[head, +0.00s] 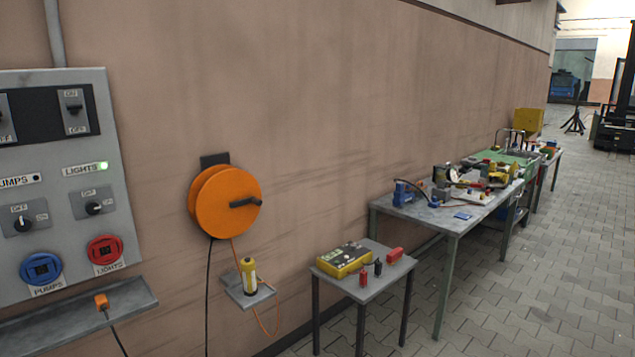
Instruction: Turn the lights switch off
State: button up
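The grey control panel (55,262) is on the wall at the left edge, cut off by the picture's edge. Its right column has a green lamp (102,166), which looks lit, beside a LIGHTS label. Below the lamp is the lights switch, a black rotary knob (94,208) on a grey plate with small OFF and ON labels. The knob appears turned toward the right, the ON side, but it is small. A red socket (104,250) labelled LIGHTS sits under it. My gripper is not in view.
The panel also carries an ON/OFF toggle (73,104), a pumps knob (22,223) and a blue socket (41,269). A shelf (60,325) juts out below, with an orange plug (101,301). An orange cable reel (222,205) and small table (360,285) stand right.

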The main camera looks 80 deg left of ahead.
aim_at(93, 208)
jog(key=u, duration=1.65)
jog(key=k, duration=0.15)
jog(key=u, duration=2.4)
jog(key=k, duration=0.9)
jog(key=z, duration=0.2)
jog(key=i, duration=0.9)
jog(key=u, duration=0.1)
